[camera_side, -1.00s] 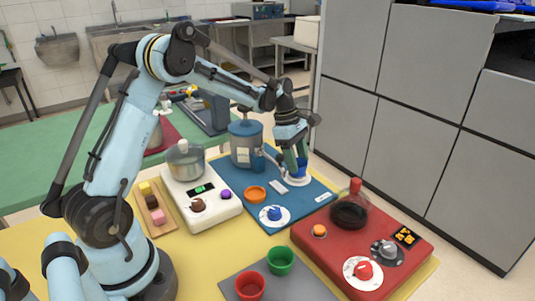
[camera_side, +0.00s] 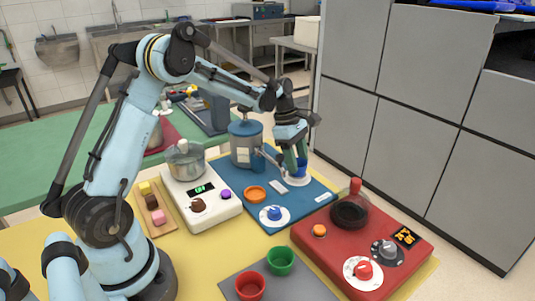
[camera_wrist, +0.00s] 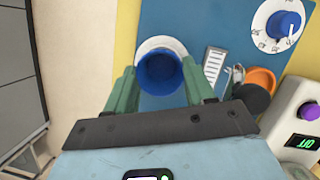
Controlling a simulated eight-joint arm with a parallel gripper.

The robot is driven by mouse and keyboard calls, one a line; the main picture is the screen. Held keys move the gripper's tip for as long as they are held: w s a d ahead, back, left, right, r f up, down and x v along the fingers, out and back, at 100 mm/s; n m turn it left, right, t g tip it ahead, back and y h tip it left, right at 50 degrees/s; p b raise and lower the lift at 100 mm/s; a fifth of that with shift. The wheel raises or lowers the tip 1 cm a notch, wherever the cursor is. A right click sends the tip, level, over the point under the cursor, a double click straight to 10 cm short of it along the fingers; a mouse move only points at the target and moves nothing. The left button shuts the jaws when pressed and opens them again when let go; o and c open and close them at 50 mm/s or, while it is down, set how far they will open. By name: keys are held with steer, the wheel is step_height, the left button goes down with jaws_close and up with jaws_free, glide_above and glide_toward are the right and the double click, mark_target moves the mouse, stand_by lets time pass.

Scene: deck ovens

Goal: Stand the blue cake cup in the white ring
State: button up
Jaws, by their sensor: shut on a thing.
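The blue cake cup (camera_wrist: 160,73) is between the two green fingers of my gripper (camera_wrist: 159,66) in the wrist view. My gripper is shut on the cup's sides. In the side view the cup (camera_side: 302,169) shows partly behind the fingers, low over the blue board. The white ring (camera_wrist: 158,42) shows as a band around the far side of the cup in the wrist view. It also shows under the cup and fingers in the side view (camera_side: 296,182). The cup hides much of the ring, and I cannot tell whether its base touches down.
A blue-lidded canister (camera_side: 245,145) stands just left of my gripper. A red appliance (camera_side: 330,245) sits in front.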

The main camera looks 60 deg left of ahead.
steer(key=shift+f, duration=0.6)
steer(key=o, duration=0.7)
steer(key=shift+r, duration=0.1)
steer(key=shift+v, duration=5.45)
steer(key=s+d+r+m+t+y, duration=0.2)
steer(key=s+d+r+m+t, duration=0.15)
steer(key=s+d+m, duration=0.65)
steer(key=s+d+f+m, duration=0.1)
steer(key=s+m, duration=0.1)
steer(key=m, duration=0.2)
steer(key=s+d+f+m+t, duration=0.1)
steer(key=s+m, duration=0.1)
steer(key=m, duration=0.2)
steer(key=s+d+f+m+t+y, duration=0.1)
steer(key=s+m, duration=0.2)
steer(key=m, duration=0.1)
steer(key=shift+d+f+t, duration=0.2)
steer(key=shift+f+t, duration=0.05)
